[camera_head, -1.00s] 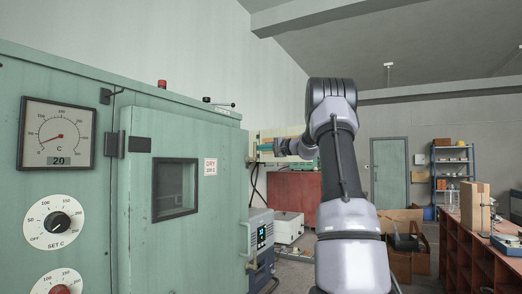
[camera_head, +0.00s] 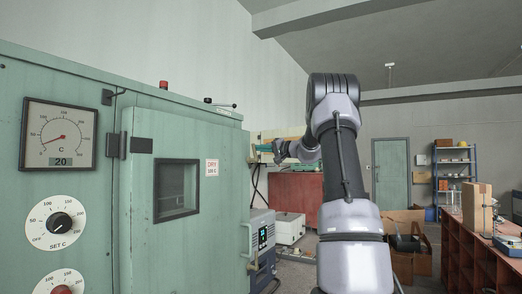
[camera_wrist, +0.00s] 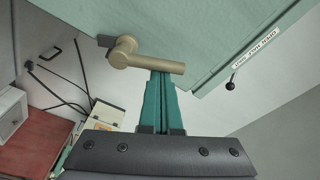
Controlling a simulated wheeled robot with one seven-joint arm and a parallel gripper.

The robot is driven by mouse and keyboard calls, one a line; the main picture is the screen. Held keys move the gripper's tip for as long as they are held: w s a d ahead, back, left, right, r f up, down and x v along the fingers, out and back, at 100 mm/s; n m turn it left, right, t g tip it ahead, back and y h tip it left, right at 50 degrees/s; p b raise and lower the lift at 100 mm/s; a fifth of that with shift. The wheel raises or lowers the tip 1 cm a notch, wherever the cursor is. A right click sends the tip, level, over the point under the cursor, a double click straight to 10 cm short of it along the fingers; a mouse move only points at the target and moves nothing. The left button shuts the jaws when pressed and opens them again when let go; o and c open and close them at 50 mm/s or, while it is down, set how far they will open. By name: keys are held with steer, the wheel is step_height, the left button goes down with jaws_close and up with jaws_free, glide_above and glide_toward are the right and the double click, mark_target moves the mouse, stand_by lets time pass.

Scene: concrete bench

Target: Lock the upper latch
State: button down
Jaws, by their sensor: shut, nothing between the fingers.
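The green oven cabinet (camera_head: 135,170) fills the left of the head view, and its windowed door looks closed. The upper latch (camera_wrist: 150,59) shows in the wrist view as a brass round hub with a bar pointing right, near the cabinet's edge. In the head view it is small, at the door's right edge (camera_head: 253,158). My gripper (camera_wrist: 164,78) has its green fingers together, with nothing between them. The tips are right at the bar's lower side, near its right end; I cannot tell whether they touch. My gripper (camera_head: 262,147) is small and partly hidden in the head view.
A door handle (camera_head: 247,238) and a lower latch (camera_head: 252,265) are on the door's right edge. A grey box with a display (camera_head: 262,237) stands beside the cabinet. A black lever (camera_wrist: 231,86) sticks out near a label. A red cabinet (camera_head: 295,185) and cables are behind.

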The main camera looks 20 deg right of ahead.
mark_target(255, 153)
steer(key=n, duration=0.1)
steer(key=a+n, duration=0.1)
steer(key=n, duration=0.1)
steer(key=s+n, duration=0.1)
steer(key=n, duration=0.1)
steer(key=shift+a+f+y, duration=0.3)
steer(key=shift+f+y, duration=0.1)
steer(key=n, duration=0.2)
steer(key=s+a+f+n, duration=0.1)
steer(key=f+n+y, duration=0.1)
steer(key=n, duration=0.1)
steer(key=shift+s+a+f+n, duration=0.15)
steer(key=shift+s+a+n, duration=0.05)
steer(key=shift+a+n, duration=0.1)
steer(key=shift+f, duration=0.2)
steer(key=shift+r, duration=0.55)
steer(key=r, duration=0.3)
steer(key=shift+w+a+r, duration=0.2)
steer(key=shift+w+a, duration=0.05)
steer(key=shift+a, duration=0.05)
steer(key=v, duration=1)
steer(key=shift+d+f, duration=0.2)
steer(key=shift+d, duration=0.05)
